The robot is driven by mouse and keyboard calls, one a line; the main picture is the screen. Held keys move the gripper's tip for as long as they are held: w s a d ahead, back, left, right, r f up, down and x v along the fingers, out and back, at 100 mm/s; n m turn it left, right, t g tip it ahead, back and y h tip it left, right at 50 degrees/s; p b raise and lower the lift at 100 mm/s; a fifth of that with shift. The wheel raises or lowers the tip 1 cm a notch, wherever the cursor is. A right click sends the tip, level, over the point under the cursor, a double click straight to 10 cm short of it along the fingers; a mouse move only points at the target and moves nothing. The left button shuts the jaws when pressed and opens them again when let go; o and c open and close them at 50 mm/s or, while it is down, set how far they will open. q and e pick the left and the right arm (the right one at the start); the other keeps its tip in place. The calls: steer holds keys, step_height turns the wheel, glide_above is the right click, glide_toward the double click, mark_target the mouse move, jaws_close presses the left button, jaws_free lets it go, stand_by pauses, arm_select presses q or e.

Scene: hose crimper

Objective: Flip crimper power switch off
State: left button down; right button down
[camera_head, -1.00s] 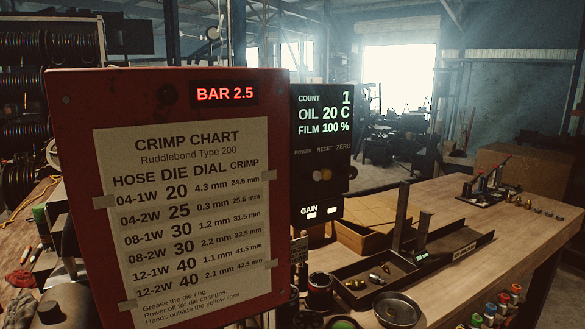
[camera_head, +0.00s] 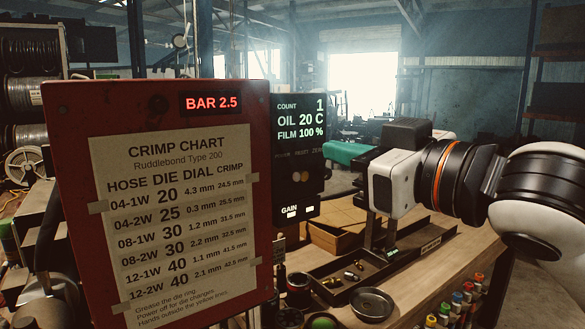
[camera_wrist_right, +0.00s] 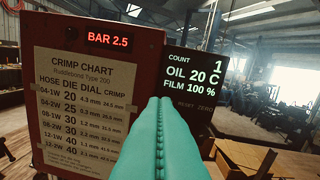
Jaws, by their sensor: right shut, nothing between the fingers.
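The crimper's black control panel (camera_head: 299,200) stands right of the red chart board (camera_head: 70,150). It reads COUNT 1, OIL 20 C, FILM 100 %, with GAIN lights lit. Small labels for power, reset and zero sit mid-panel, above round buttons (camera_head: 298,177); the power switch's position is too small to tell. My right gripper (camera_head: 327,152) has teal fingers pressed together and empty, pointing left just right of the panel. In the right wrist view the shut fingers (camera_wrist_right: 166,102) point at the panel (camera_wrist_right: 190,62) and cover the POWER area; RESET and ZERO show. My left gripper is not in view.
Below the panel, a dark tray (camera_head: 345,290) holds small brass fittings, beside a round metal dish (camera_head: 371,304). A cardboard box (camera_head: 335,232) lies behind the tray. Several colour-capped bottles line the front edge of the wooden bench (camera_head: 440,265). The chart board blocks the left side.

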mark_target(275, 135)
steer(key=shift+w, duration=0.15)
steer(key=p+x, duration=0.4)
steer(key=x, duration=0.6)
steer(key=shift+w+a+r+p, duration=0.15)
steer(key=shift+r+p, duration=0.05)
steer(key=shift+p, duration=0.1)
steer(key=f, duration=0.1)
steer(key=d+f, duration=0.1)
steer(key=s+d+f, duration=0.1)
steer(key=f, duration=0.1)
steer(key=shift+p, duration=0.3)
steer(key=shift+a+f, duration=0.1)
steer(key=shift+a, duration=0.1)
